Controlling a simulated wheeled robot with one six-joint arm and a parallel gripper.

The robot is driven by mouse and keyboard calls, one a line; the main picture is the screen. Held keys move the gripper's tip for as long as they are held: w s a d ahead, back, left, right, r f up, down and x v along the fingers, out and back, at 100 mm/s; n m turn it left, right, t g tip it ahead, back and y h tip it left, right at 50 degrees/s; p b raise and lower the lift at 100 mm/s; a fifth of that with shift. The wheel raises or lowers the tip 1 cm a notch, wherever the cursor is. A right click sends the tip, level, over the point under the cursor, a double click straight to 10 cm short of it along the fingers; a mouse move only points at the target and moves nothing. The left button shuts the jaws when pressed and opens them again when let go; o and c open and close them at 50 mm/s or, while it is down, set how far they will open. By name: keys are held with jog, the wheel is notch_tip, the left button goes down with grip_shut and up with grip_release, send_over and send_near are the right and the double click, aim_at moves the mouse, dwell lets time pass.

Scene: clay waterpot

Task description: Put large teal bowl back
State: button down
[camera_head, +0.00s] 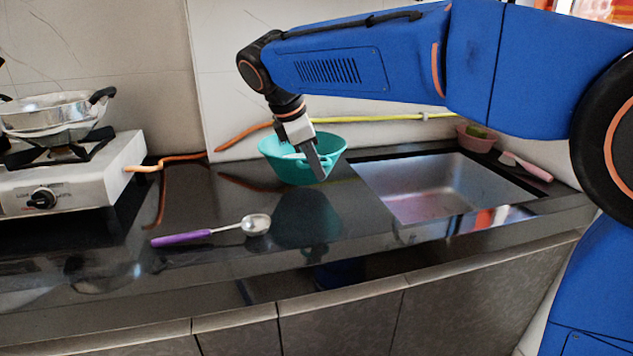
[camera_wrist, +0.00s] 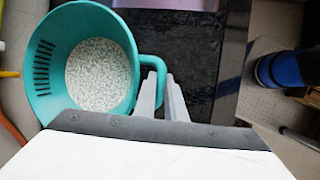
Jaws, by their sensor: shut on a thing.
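The large teal bowl (camera_head: 278,160) is at the back of the black counter, left of the sink, and looks upright. Whether it touches the counter or hangs just above it I cannot tell. In the wrist view the bowl (camera_wrist: 58,30) has a side handle and slots in its wall, and white grains (camera_wrist: 98,75) cover its bottom. My gripper (camera_head: 320,172) reaches down at the bowl's near right side. In the wrist view my gripper (camera_wrist: 165,82) is shut on the bowl's handle, and the fingertips partly hide the grip.
A purple-handled ladle (camera_head: 182,238) lies at the front left. A gas stove (camera_head: 85,178) with a metal pan (camera_head: 45,115) stands at the left. The sink (camera_head: 445,185) is at the right, with a small pink bowl (camera_head: 475,141) behind it. An orange hose (camera_head: 240,137) runs behind.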

notch_tip(320, 180, down, 4)
jog(key=shift+s+f, duration=0.1)
jog(key=c, duration=1.8)
grip_release()
jog(key=v, duration=1.2)
jog(key=shift+a, duration=0.1)
